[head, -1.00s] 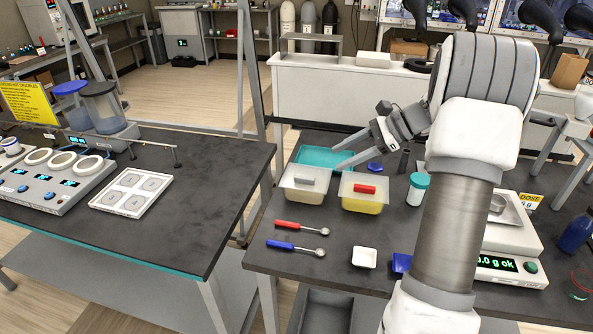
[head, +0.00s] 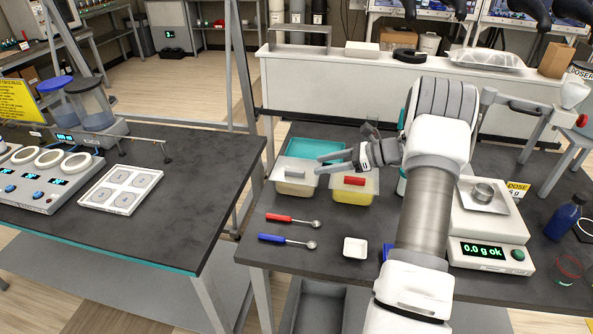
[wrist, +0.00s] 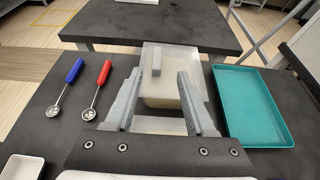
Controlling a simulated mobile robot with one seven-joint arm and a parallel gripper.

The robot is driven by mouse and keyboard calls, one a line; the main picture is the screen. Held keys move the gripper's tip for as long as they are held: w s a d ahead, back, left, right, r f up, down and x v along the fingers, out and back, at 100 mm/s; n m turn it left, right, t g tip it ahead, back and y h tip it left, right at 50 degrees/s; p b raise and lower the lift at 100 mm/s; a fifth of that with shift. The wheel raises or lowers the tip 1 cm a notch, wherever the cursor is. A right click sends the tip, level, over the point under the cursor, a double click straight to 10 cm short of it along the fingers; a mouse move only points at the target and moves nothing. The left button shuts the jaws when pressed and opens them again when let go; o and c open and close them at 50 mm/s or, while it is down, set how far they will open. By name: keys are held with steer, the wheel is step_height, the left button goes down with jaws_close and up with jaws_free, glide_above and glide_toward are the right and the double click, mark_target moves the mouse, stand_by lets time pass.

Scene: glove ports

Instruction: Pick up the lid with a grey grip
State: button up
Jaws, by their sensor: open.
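The lid with a grey grip (head: 285,170) sits on a pale container (head: 294,187) at the back left of the right-hand table. In the wrist view the grey grip (wrist: 157,58) stands up from the pale lid, beyond and between my fingertips. My gripper (head: 317,164) is open and empty, its fingers pointing left toward this lid. In the wrist view my gripper (wrist: 159,76) has its two fingers spread over the near part of the container. I cannot tell whether the fingers touch the lid.
A lid with a red grip (head: 355,181) sits on a yellow-filled container just right. A teal tray (head: 318,147) lies behind. Red (head: 292,220) and blue (head: 286,240) spoons and a white dish (head: 355,247) lie in front. A scale (head: 487,228) stands at the right.

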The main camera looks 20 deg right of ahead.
mark_target(297, 170)
steer(key=x, duration=0.2)
steer(key=shift+w+a+f, duration=0.1)
steer(key=shift+w+a, duration=0.05)
steer(key=shift+a, duration=0.1)
steer(key=x, duration=0.5)
steer(key=shift+a+f+p, duration=0.1)
steer(key=shift+a+p, duration=0.05)
steer(key=shift+p, duration=0.25)
jaws_close()
